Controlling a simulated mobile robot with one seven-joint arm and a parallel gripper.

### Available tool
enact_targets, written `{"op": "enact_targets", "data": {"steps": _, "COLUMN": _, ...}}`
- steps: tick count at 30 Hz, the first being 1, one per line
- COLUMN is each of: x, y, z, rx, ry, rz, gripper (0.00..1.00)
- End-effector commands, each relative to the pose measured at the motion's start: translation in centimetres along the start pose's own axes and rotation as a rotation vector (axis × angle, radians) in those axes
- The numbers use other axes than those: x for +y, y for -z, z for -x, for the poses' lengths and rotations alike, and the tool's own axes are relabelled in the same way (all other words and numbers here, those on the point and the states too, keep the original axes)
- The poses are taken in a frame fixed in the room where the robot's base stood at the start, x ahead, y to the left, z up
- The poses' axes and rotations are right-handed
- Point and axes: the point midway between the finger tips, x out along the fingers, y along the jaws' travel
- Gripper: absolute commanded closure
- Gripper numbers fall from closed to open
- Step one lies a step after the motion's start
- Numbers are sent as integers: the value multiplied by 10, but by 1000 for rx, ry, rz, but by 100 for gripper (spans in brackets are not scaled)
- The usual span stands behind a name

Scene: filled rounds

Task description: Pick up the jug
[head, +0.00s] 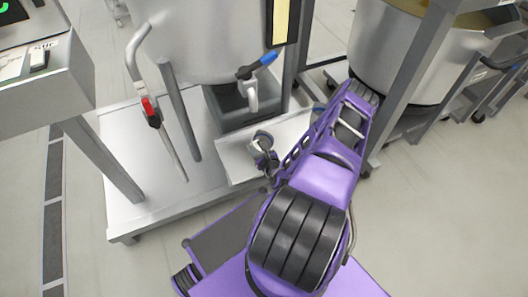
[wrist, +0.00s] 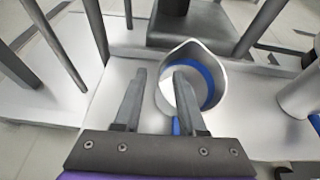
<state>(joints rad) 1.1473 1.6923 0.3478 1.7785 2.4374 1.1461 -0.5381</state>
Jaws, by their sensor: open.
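The jug (wrist: 197,54) shows in the wrist view, right of centre. It is a pale, open-topped vessel with a pointed lip at the top and a blue band inside. My gripper (wrist: 160,76) is open, with its fingers spread. The right finger overlaps the jug in the picture and hides part of it; the left finger is to the left of the jug. A small blue part shows beside the right finger, possibly the handle. Whether a finger touches the jug I cannot tell. In the head view I cannot make out the jug clearly.
A large metal vessel (head: 200,40) with a blue-handled tap (head: 250,85) stands over a pale platform (head: 150,195). Metal posts and a red-marked lever (head: 151,110) stand close by. A second vessel (head: 392,50) is at the right. Grey floor (head: 455,200) is free at the right.

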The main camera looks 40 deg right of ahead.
Motion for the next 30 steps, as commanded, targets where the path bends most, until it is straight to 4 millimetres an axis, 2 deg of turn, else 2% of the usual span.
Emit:
{"op": "enact_targets", "data": {"steps": 8, "x": 0, "y": 0, "z": -5, "rx": 1, "ry": 0, "rz": 0, "gripper": 60}}
{"op": "enact_targets", "data": {"steps": 11, "x": 0, "y": 0, "z": -5, "rx": 1, "ry": 0, "rz": 0, "gripper": 74}}
{"op": "enact_targets", "data": {"steps": 15, "x": 0, "y": 0, "z": -5, "rx": 0, "ry": 0, "rz": 0, "gripper": 99}}
{"op": "enact_targets", "data": {"steps": 30, "x": 0, "y": 0, "z": -5, "rx": 1, "ry": 0, "rz": 0, "gripper": 100}}
